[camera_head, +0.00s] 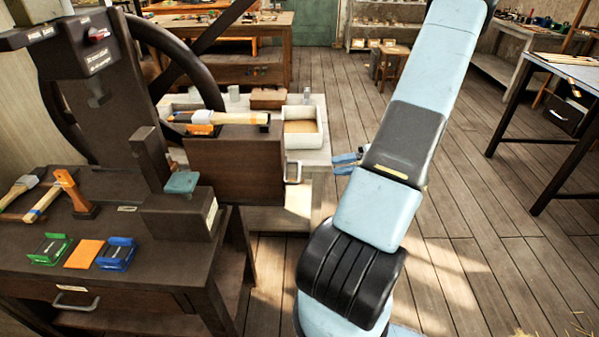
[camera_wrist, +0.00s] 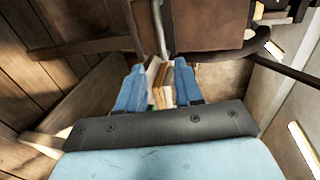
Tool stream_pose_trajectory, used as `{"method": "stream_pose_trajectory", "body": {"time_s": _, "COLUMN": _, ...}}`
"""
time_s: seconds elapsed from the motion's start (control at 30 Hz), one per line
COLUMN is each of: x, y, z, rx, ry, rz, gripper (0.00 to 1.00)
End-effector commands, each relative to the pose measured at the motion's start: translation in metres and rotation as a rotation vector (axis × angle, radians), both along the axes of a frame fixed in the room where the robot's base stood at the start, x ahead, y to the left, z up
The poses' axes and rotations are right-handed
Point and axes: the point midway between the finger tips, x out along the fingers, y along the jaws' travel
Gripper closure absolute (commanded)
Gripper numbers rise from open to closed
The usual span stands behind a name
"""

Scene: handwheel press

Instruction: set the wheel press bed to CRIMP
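The dark wheel press (camera_head: 103,115) stands on the wooden bench at the left in the head view. Its large black handwheel (camera_head: 207,88) is partly hidden behind the column. A teal pad (camera_head: 182,182) sits on a dark block at the press's foot. A pale plate (camera_head: 211,214) is on that block's side; I cannot read a CRIMP mark or the bed's setting. My gripper (camera_head: 347,160) is right of the bench and press, partly hidden by my arm. In the wrist view its two blue fingers (camera_wrist: 159,85) are apart, with no object clearly held between them.
The bench carries hammers (camera_head: 45,200), a green tray (camera_head: 50,250), an orange block (camera_head: 84,254) and a blue tray (camera_head: 117,254). Open wooden floor (camera_head: 470,230) lies right of my arm.

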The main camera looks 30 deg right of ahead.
Motion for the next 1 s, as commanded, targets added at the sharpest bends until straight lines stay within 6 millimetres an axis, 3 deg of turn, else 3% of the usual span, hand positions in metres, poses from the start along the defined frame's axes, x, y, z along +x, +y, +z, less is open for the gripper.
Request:
{"method": "stream_pose_trajectory", "body": {"time_s": 0.7, "x": 0.061, "y": 0.092, "z": -0.023, "rx": 0.002, "ry": 0.003, "rz": 0.003, "gripper": 0.65}}
{"method": "stream_pose_trajectory", "body": {"time_s": 1.0, "x": 0.072, "y": 0.108, "z": -0.027, "rx": 0.0, "ry": 0.002, "rz": 0.002, "gripper": 0.65}}
